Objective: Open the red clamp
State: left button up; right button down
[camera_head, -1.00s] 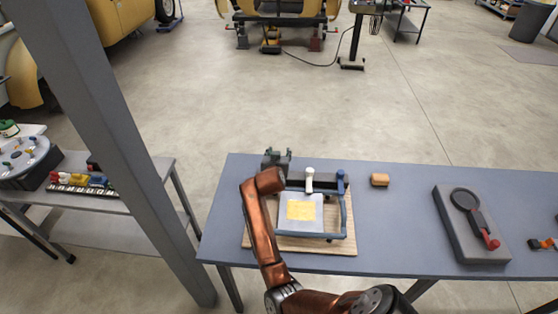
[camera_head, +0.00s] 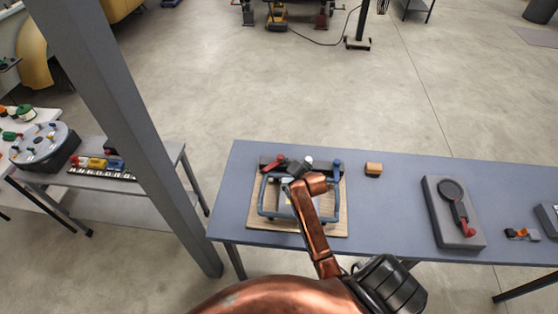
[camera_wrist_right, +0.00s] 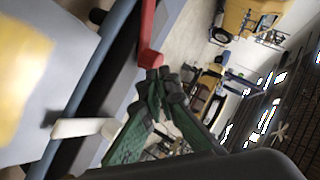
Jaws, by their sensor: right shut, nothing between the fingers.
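The red clamp's handle (camera_head: 274,164) shows at the back left of a fixture with a blue-grey frame (camera_head: 266,196). The red handle (camera_wrist_right: 149,38) also shows in the right wrist view, long and straight. My right gripper (camera_head: 294,170) is over the fixture's back edge, just right of the red handle. In the wrist view its green-padded fingers (camera_wrist_right: 164,88) are together and empty, their tips close to the handle's end. I cannot tell if they touch it. My arm hides part of the fixture. My left gripper is not in view.
A white handle (camera_head: 308,160) and a blue handle (camera_head: 337,164) stand right of the red one; the white handle (camera_wrist_right: 82,128) is near my fingers. An orange-brown block (camera_head: 373,169) and a grey base with a red lever (camera_head: 467,231) lie right. The table between is clear.

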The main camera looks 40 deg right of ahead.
jog(key=s+a+m+y+p, duration=0.1)
jog(key=s, duration=0.1)
jog(key=s+m+y+p, duration=0.1)
jog(key=s+a+p, duration=0.1)
jog(key=s, duration=0.1)
jog(key=shift+s+a+f+m+y+p, duration=0.2)
jog(key=shift+s+a+m+y+p, duration=0.1)
jog(key=shift+s+m+y, duration=0.1)
jog(key=shift+s+a+f, duration=0.1)
jog(key=shift+s+a, duration=0.1)
jog(key=shift+s, duration=0.05)
jog(key=shift+w+a+f+m, duration=0.1)
jog(key=shift+f+m, duration=0.1)
jog(key=shift+m, duration=0.1)
send_near(274, 163)
jog(key=w+f, duration=0.1)
jog(key=w+a+f, duration=0.2)
jog(key=f, duration=0.1)
jog(key=shift+w, duration=0.35)
pick_arm(q)
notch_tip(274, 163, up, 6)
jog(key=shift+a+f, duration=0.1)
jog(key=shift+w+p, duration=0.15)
jog(key=shift+p, duration=0.2)
pick_arm(e)
jog(key=shift+w+a, duration=0.1)
